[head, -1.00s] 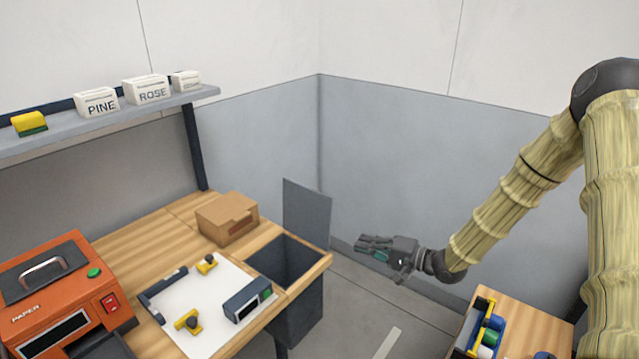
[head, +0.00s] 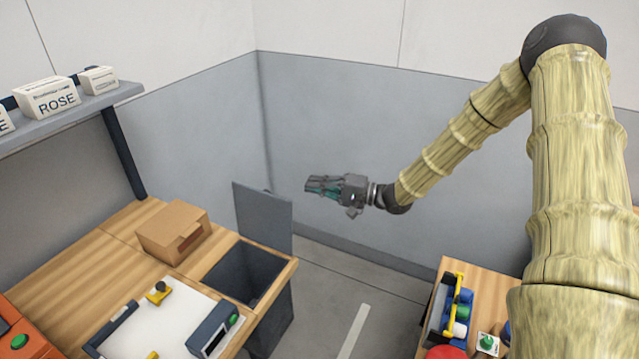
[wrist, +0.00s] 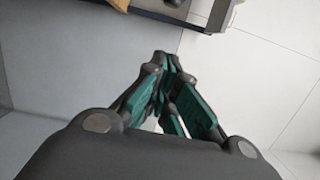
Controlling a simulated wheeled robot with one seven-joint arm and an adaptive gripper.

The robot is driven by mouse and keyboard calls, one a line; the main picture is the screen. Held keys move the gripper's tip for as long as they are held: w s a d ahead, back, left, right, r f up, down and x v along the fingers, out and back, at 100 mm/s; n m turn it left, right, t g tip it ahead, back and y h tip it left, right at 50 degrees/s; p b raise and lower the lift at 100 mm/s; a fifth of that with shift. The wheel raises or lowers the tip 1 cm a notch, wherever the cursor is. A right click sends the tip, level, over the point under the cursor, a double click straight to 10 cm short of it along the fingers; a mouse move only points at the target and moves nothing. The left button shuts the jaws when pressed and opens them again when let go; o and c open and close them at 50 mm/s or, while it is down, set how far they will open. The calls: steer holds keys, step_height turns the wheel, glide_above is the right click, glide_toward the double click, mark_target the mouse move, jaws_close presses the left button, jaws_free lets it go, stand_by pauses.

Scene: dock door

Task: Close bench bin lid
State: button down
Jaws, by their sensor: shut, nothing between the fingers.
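The bench bin (head: 283,312) is a dark grey box set into the right end of the wooden bench, with its dark opening showing. Its grey lid (head: 262,217) stands upright at the back edge of the opening, so the bin is open. My gripper (head: 310,187) is in the air to the right of the lid, pointing left, apart from it. Its fingers are shut and empty. In the wrist view my gripper (wrist: 165,65) shows its green-padded fingers close together, with nothing held.
A cardboard box (head: 172,232) sits on the bench left of the bin. A white board (head: 165,320) with a dark device (head: 213,330) lies in front. A second wooden surface (head: 478,290) with a tool tray is at lower right. Grey walls stand behind.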

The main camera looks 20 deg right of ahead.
steer(key=w+a+p, duration=0.2)
steer(key=a+p, duration=0.2)
steer(key=a, duration=0.5)
steer(key=shift+w, duration=0.25)
steer(key=shift+a, duration=0.1)
